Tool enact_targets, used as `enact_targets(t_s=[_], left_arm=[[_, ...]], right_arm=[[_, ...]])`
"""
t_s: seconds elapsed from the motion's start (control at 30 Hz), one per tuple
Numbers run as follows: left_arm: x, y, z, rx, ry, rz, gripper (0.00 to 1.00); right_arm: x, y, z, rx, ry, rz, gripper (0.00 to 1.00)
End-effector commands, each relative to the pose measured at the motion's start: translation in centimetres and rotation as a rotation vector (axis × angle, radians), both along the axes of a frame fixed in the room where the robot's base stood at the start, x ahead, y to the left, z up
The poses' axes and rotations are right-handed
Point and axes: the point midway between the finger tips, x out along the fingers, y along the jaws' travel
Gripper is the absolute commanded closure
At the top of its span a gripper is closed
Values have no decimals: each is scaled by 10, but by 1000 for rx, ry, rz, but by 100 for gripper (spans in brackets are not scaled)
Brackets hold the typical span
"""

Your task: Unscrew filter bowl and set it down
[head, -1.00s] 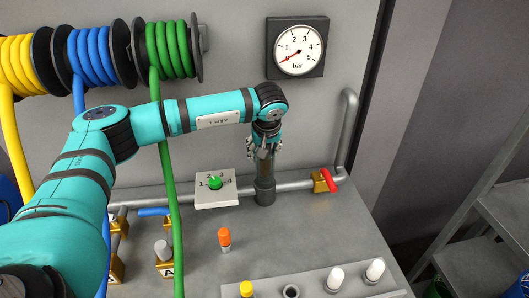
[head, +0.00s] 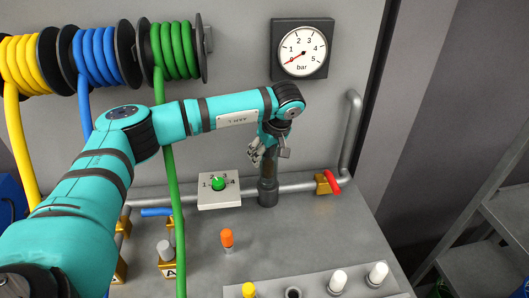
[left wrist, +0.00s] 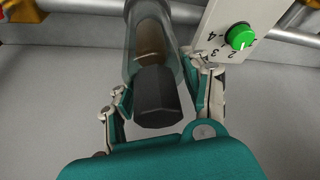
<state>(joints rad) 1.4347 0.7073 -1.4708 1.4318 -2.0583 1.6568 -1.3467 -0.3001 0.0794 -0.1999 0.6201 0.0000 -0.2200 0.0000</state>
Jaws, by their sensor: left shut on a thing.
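The filter stands on the grey pipe, with its dark lower body (head: 268,193) at the pipe and the clear filter bowl (head: 268,169) rising above it. In the left wrist view the clear bowl (left wrist: 152,42) shows a brown element inside and a dark hexagonal end cap (left wrist: 157,98) facing the camera. My left gripper (head: 269,152) is at the bowl's upper end, coming from above. Its fingers (left wrist: 161,82) lie on both sides of the bowl and are shut on it. The joint between bowl and body is too small to judge. My right gripper is out of view.
A selector plate with a green knob (head: 218,184) sits close left of the filter. A red-handled valve (head: 331,182) is to the right. A green hose (head: 172,215) hangs at left. An orange-capped piece (head: 227,239) stands on the bench, with bare bench (head: 310,235) to its right.

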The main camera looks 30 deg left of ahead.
Motion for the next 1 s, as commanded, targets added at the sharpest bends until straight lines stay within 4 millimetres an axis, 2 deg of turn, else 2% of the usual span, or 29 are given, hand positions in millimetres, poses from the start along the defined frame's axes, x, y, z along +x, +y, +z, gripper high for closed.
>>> enact_targets(t_s=[0.43, 1.0], left_arm=[[0, -4, 4, -8, 0, -5, 100], [0, -2, 23, -4, -1, -3, 100]], right_arm=[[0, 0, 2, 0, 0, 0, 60], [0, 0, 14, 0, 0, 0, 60]])
